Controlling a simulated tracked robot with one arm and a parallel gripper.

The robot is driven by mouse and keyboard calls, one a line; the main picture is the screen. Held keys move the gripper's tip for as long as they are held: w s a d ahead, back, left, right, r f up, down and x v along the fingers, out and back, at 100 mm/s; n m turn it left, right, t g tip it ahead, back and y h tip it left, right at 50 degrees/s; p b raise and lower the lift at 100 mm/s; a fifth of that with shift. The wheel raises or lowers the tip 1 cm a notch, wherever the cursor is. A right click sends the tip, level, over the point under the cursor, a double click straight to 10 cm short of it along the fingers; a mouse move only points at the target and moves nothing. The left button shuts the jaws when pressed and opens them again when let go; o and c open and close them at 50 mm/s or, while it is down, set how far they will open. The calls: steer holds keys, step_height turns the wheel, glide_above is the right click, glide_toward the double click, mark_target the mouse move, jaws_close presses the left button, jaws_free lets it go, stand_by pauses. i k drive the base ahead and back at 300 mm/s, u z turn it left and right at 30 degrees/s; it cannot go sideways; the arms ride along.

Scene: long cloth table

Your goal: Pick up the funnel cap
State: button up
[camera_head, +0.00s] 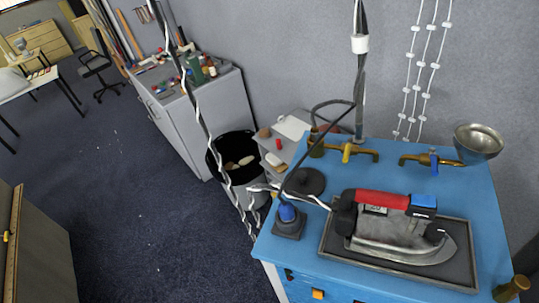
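A metal funnel-shaped cup (478,143), open side up, shows at the back right corner of the blue ironing station (470,205). It is the thing here that looks most like the funnel cap. It appears beside the brass valve with a blue handle (432,160); I cannot tell if they touch. No part of my gripper shows in this view, so its opening and its distance from the cup cannot be seen.
An iron (395,225) with a red handle rests on a dark tray. Left of it are a blue-topped grey fitting (288,220) and a black disc (305,182). A pole and cables rise behind. A black-lined bin (235,158) and grey cabinet (205,110) stand left; open floor lies beyond.

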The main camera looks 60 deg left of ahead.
mark_target(307, 181)
steer(key=u, duration=0.05)
steer(key=k, duration=0.35)
steer(key=u, duration=0.85)
steer(key=i, duration=1)
steer(key=u, duration=1.3)
steer(key=k, duration=1.2)
steer(key=z, duration=0.6)
